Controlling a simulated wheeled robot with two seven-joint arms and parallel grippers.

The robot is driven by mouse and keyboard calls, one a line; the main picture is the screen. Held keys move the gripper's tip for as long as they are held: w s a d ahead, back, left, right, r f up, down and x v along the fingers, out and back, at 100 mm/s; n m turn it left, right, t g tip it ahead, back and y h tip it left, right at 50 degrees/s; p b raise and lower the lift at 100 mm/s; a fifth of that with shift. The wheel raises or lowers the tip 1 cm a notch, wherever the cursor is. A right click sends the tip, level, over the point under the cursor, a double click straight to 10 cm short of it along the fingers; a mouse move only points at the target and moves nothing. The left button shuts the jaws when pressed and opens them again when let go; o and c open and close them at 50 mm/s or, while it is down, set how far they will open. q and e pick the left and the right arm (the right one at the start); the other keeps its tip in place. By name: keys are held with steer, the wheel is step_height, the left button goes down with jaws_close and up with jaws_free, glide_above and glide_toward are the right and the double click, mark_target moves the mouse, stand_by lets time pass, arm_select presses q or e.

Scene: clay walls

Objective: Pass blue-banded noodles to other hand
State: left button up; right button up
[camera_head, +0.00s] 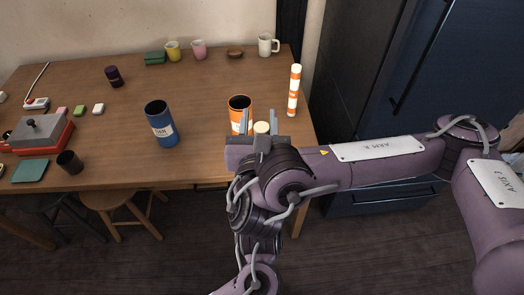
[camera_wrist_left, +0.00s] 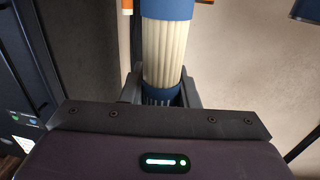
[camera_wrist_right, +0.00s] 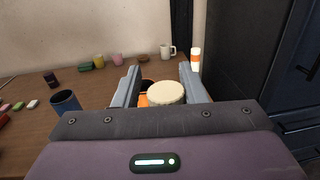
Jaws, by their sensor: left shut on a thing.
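The blue-banded noodles (camera_wrist_left: 165,55) show large in the left wrist view, as a cream bundle with blue bands. My left gripper (camera_wrist_left: 160,92) is shut on them near one band. In the head view I cannot make out the left gripper's fingers. My right gripper (camera_head: 260,122) is open in front of the orange canister, pointing toward the wall. A round cream end (camera_head: 262,128) shows between its fingers, apparently the end of the bundle; it also shows in the right wrist view (camera_wrist_right: 166,93). The right fingers stand apart, and whether either touches the bundle I cannot tell.
An orange canister (camera_head: 239,102) stands just beyond the right gripper. A blue canister (camera_head: 161,124) stands to its left, and orange-banded noodles (camera_head: 294,92) stand upright to its right. Cups line the table's back. A dark fridge (camera_head: 385,75) is at right.

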steer(key=o, duration=0.3)
steer(key=shift+o, duration=0.2)
